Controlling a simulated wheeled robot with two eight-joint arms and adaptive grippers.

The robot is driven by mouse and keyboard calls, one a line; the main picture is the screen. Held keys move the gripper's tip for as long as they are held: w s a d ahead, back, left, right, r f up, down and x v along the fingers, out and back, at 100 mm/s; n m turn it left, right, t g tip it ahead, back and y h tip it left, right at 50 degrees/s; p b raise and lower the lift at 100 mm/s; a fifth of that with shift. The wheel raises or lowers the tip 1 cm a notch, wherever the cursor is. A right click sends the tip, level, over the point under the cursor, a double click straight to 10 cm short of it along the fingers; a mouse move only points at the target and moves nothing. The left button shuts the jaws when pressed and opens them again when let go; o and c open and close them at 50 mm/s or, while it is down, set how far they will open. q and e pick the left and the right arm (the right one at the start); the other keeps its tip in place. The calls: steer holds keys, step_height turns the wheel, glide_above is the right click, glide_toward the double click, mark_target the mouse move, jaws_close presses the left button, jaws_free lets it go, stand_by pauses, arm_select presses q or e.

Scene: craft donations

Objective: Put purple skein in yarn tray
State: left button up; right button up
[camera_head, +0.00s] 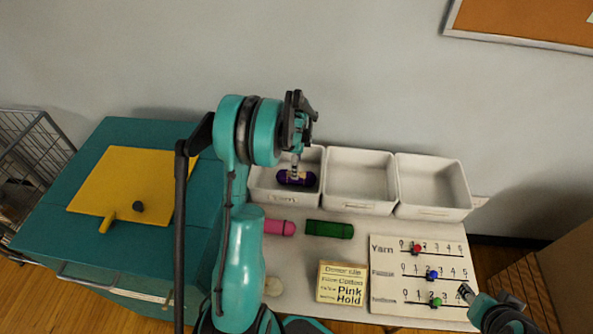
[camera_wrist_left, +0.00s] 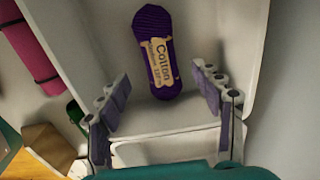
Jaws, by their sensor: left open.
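The purple skein (camera_head: 297,179) with a tan "Cotton" label lies in the left white tray, the yarn tray (camera_head: 257,186), whose front label appears to read "Yarn". In the left wrist view the skein (camera_wrist_left: 152,35) rests on the tray floor (camera_wrist_left: 200,22), apart from the fingers. My left gripper (camera_head: 296,163) is above the tray and partly covers the skein in the head view. In the wrist view my left gripper (camera_wrist_left: 161,82) is open and empty. My right gripper (camera_head: 466,292) is at the lower right, by the board; its jaw state is unclear.
Two empty white trays (camera_head: 360,178) (camera_head: 432,184) stand to the right. A pink roll (camera_head: 279,228) and a green roll (camera_head: 329,229) lie before the trays. A note card (camera_head: 341,284) and a slider board (camera_head: 421,291) are in front. A teal chest with a yellow panel (camera_head: 125,182) is left.

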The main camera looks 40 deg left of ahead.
arm_select(q)
steer(key=s+d+r+n+t+p, duration=0.1)
steer(key=s+d+r+n+t, duration=0.15)
steer(key=d+r, duration=0.55)
steer(key=s+d+r+n+t, duration=0.1)
steer(key=s+d+r+n, duration=0.3)
steer(key=r, duration=0.6)
steer(key=s+d+r+n+t, duration=0.1)
steer(key=s+d+n+t, duration=0.2)
steer(key=s+d, duration=0.9)
steer(key=n, duration=0.2)
steer(key=shift+r+n+t, duration=0.2)
steer(key=shift+n+t, duration=0.15)
steer(key=shift+s, duration=0.1)
steer(key=shift+f, duration=0.25)
